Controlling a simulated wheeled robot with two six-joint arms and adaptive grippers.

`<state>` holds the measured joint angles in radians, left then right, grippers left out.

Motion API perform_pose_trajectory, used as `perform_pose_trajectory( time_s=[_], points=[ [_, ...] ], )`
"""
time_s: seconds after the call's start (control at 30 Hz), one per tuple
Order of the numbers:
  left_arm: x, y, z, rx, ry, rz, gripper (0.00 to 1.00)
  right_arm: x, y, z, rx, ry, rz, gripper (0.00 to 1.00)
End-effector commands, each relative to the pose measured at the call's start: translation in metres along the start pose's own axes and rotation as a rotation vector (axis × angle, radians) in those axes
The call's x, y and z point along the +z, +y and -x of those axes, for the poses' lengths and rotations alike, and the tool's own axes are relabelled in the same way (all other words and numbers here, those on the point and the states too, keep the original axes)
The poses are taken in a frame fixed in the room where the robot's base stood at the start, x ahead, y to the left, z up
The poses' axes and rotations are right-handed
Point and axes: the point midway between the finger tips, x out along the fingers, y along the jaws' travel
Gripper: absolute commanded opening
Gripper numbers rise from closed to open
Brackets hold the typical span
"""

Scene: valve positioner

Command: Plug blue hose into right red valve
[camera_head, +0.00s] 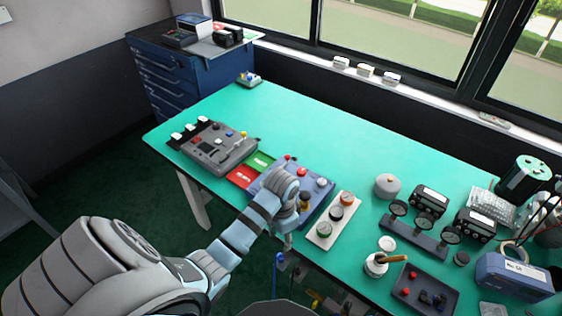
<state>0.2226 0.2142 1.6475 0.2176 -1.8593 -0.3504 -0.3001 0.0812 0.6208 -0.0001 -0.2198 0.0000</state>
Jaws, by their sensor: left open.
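My left arm comes in from the left, and its gripper (286,242) hangs at the near edge of the green table (345,130), just above the blue hose. Its fingers are small here, open, and nothing shows between them. The blue hose (278,263) hangs below the table edge, close under the fingertips; I cannot tell whether they touch. Small brass and dark fittings (315,298) show under the table edge, to the right of the hose. The right red valve cannot be made out for certain; the arm and table hide part of that area. My right gripper is not in view.
A blue panel with knobs (318,190) lies behind the gripper. A white plate with round knobs (325,230), a gauge stand (410,237) and a dark tray (425,292) stand to the right. A grey control box (215,148) is at the left. The table's far middle is clear.

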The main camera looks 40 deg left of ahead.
Motion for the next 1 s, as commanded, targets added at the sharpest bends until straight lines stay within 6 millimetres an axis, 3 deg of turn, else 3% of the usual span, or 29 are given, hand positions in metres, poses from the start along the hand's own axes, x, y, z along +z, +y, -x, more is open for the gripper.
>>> perform_pose_trajectory(
  time_s=[0.07, 0.17, 0.4, 0.6, 0.73, 1.0],
  points=[
    [-0.001, -0.001, 0.001, 0.004, -0.006, -0.008, 0.40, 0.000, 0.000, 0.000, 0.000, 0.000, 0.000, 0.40],
    [0.000, 0.000, -0.017, 0.007, -0.010, -0.007, 0.40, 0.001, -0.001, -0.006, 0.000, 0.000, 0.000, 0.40],
    [0.002, 0.000, -0.085, 0.006, -0.012, -0.004, 0.40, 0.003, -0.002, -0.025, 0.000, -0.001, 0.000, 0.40],
    [0.002, 0.000, -0.129, 0.005, -0.009, -0.004, 0.40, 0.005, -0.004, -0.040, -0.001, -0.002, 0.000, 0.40],
    [0.002, -0.001, -0.141, 0.004, -0.009, -0.004, 0.40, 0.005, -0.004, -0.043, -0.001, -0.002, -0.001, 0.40],
    [0.002, -0.001, -0.141, 0.003, -0.008, -0.004, 0.40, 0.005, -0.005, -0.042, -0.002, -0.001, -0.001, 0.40]
  ],
)
